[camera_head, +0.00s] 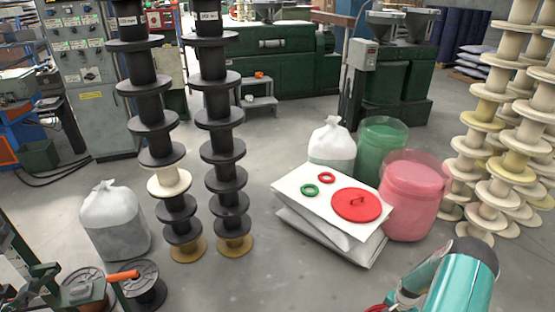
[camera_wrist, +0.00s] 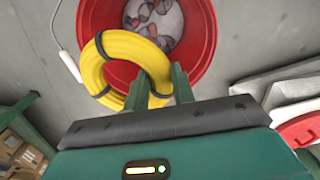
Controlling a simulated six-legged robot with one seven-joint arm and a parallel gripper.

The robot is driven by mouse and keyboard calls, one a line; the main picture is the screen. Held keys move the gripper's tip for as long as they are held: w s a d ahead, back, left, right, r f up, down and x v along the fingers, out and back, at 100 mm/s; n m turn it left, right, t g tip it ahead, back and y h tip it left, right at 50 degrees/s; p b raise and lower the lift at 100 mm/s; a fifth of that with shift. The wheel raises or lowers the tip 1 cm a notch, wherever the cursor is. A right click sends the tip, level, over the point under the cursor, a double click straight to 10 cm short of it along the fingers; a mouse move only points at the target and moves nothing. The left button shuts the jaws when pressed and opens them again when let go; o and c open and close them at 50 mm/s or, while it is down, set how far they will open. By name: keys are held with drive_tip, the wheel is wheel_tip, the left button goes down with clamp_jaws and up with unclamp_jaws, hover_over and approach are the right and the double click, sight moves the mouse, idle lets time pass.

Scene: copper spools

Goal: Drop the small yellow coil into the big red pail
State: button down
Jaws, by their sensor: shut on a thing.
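In the wrist view, my gripper (camera_wrist: 159,75) is shut on the yellow coil (camera_wrist: 92,68), a ring with dark bands. Its right side lies between the green fingers. The coil is seen over the left and lower part of the big red pail (camera_wrist: 203,40), overlapping its rim. The pail is open and has grey and reddish scraps inside. How high the coil is above the rim I cannot tell. In the head view the coil and my fingers are out of sight; a bit of red shows at the bottom edge, too little to identify.
A white stacked block (camera_head: 320,218) carries a red lid (camera_head: 357,204), a small red ring (camera_head: 327,178) and a green ring (camera_head: 310,190). Behind it stand a pink-red drum (camera_head: 410,200), a green drum (camera_head: 380,145) and a white sack (camera_head: 331,143). Black spool stacks (camera_head: 222,125) rise left.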

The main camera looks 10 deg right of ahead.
drive_tip(key=shift+f, duration=2.05)
drive_tip(key=c, duration=1.1)
unclamp_jaws()
drive_tip(key=shift+r, duration=0.1)
wheel_tip(320, 180, up, 14)
drive_tip(key=shift+f, duration=0.2)
